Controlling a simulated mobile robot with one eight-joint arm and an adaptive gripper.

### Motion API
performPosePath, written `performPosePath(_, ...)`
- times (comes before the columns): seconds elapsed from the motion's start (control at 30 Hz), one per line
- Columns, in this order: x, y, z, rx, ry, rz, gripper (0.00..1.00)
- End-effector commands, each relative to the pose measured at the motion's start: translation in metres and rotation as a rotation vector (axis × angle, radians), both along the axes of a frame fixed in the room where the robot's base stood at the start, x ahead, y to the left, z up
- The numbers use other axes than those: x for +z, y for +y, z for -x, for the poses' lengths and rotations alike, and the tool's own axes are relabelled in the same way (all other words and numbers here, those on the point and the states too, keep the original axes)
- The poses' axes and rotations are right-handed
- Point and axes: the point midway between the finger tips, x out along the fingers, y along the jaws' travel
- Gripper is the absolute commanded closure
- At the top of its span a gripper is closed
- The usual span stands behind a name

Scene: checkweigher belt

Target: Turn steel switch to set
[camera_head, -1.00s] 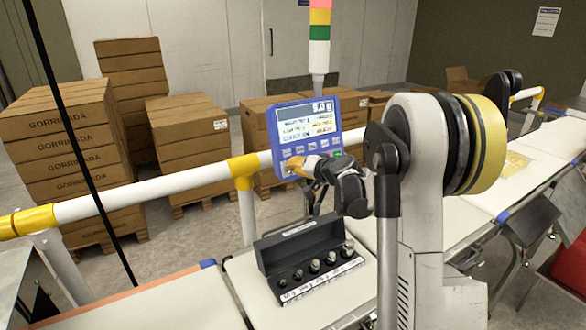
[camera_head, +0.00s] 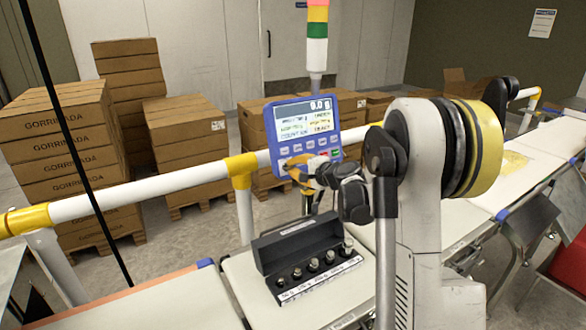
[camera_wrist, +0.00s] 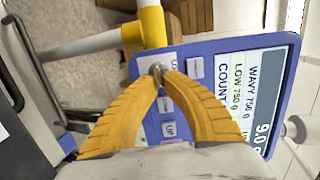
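The steel switch (camera_wrist: 156,70) is a small silver lever near one end of the blue indicator panel (camera_wrist: 279,98), beside its label and buttons. My gripper (camera_wrist: 158,76) has its two yellow fingers drawn together at the tips, one on each side of the switch, and they appear to pinch it. The fingertips hide part of the switch and its lettering, so its setting cannot be read. In the head view the panel (camera_head: 336,124) reads 9.0 g, and my gripper (camera_head: 288,168) is at its lower left corner, covering the switch.
A dark box of several weights (camera_head: 275,253) sits on the belt below the panel. A white and yellow rail (camera_head: 140,198) runs behind. Stacked cartons (camera_head: 60,150) stand beyond it, and a signal tower (camera_head: 317,50) rises behind the panel.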

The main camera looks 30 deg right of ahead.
Motion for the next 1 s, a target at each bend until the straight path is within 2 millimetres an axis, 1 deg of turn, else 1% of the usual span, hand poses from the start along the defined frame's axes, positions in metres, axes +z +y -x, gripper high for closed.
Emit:
performPosePath(0.23, -0.0007, -0.0002, 0.0002, -0.013, 0.001, -0.041, 1.0)
performPosePath(0.63, -0.0006, -0.0001, 0.0001, -0.014, 0.001, -0.044, 1.0)
performPosePath(0.67, -0.0006, -0.0001, 0.0001, -0.014, 0.001, -0.044, 0.83)
performPosePath(0.7, -0.0006, -0.0001, 0.0001, -0.013, 0.001, -0.045, 0.71)
performPosePath(0.73, -0.0006, -0.0001, 0.0001, -0.013, 0.001, -0.045, 0.68)
performPosePath(1.0, -0.0004, -0.0001, 0.0005, -0.012, 0.002, -0.043, 0.68)
